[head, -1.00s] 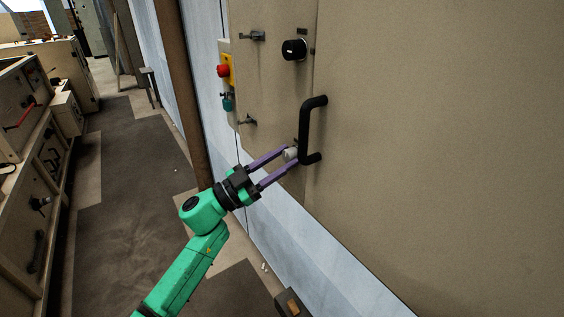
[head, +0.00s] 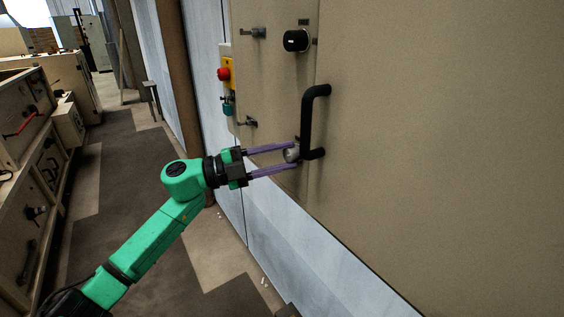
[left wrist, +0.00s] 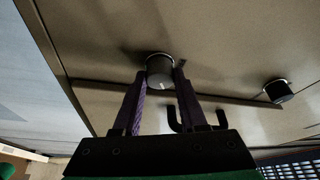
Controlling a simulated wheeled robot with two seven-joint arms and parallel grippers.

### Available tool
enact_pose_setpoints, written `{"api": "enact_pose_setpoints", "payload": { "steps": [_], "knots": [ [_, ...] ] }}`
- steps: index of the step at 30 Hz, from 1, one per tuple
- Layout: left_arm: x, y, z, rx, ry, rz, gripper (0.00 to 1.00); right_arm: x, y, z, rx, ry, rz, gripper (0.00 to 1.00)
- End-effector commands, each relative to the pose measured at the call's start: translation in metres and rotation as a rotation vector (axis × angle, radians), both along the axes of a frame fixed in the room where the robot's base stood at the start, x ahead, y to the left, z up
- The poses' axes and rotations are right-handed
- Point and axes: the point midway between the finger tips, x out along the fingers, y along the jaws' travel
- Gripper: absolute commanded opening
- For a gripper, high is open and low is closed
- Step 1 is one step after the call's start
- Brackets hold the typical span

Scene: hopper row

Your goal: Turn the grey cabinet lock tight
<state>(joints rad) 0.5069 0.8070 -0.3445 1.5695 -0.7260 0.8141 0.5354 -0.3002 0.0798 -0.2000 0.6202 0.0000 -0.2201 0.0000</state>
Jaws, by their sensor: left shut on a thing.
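The grey lock (head: 291,154) is a small round knob on the beige cabinet (head: 430,120), just left of the lower end of a black handle (head: 306,115). My left gripper (head: 298,155) has its two purple fingers on either side of the lock and is shut on it. In the left wrist view the lock (left wrist: 160,69) shows its round face, with a light mark, between the fingertips. The fingers hide part of its sides. My right gripper is not in view.
A black knob (head: 296,40) sits above the handle. Left of it are a red button on a yellow box (head: 225,74) and small latches (head: 252,33). Beige cabinets (head: 35,150) stand at the far left, with open floor between.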

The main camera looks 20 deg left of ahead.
Motion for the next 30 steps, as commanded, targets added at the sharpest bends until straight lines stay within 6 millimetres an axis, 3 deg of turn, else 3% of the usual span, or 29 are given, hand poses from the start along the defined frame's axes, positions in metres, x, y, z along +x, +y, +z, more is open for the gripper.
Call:
{"api": "enact_pose_setpoints", "payload": {
  "steps": [15,30],
  "knots": [
    [0.0004,0.0004,0.0021,0.336,-0.277,0.001,0.0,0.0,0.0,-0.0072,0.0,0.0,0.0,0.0],
    [-0.0001,-0.0003,0.002,0.452,-0.371,-0.002,0.0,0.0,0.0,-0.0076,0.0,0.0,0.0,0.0]
  ]
}}
